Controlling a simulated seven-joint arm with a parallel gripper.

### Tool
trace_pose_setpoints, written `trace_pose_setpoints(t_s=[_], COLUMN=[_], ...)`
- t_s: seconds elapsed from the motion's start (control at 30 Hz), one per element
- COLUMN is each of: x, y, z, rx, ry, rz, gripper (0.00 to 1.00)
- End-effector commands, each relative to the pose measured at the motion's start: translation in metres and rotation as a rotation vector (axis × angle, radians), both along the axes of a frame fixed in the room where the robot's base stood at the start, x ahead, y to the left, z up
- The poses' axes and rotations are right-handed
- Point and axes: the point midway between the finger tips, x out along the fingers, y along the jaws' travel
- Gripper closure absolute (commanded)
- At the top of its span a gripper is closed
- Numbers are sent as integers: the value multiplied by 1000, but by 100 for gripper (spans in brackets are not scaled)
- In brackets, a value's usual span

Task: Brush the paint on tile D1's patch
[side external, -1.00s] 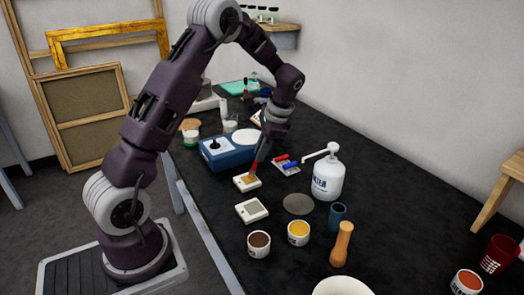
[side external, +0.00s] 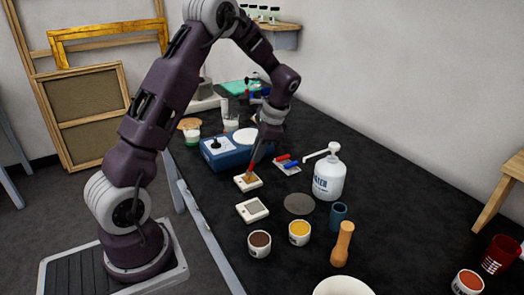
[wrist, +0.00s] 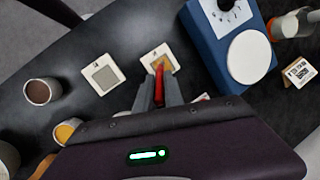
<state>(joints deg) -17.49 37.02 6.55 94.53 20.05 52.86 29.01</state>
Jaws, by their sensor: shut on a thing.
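My gripper (side external: 264,141) is shut on a slim red brush (side external: 254,163), which slants down to a small white tile (side external: 240,187) with an ochre patch. The brush tip is at this patch; I cannot tell whether it touches. In the wrist view my gripper (wrist: 159,90) holds the red brush (wrist: 159,72) over the same tile (wrist: 147,55), hiding part of the patch. A second white tile (side external: 241,208) with a plain grey patch lies nearer the side camera; it also shows in the wrist view (wrist: 91,70). I cannot read the tile labels.
A blue device with a round white plate (side external: 228,155) stands behind the ochre tile. Brown (side external: 259,244) and yellow (side external: 299,232) paint cups, a grey disc (side external: 298,204), a blue cup (side external: 338,216) and a white pump bottle (side external: 329,180) stand nearby.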

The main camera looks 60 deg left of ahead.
Motion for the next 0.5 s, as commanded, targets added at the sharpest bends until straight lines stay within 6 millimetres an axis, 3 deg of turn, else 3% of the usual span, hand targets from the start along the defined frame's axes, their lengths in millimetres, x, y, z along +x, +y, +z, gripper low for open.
trace_pose_setpoints(t_s=[0.23, 0.5], x=[-2, 0], y=[0, 0], z=[1, 36], rx=[-1, 1], ry=[5, 1], rz=[2, 1], gripper=[100, 100])
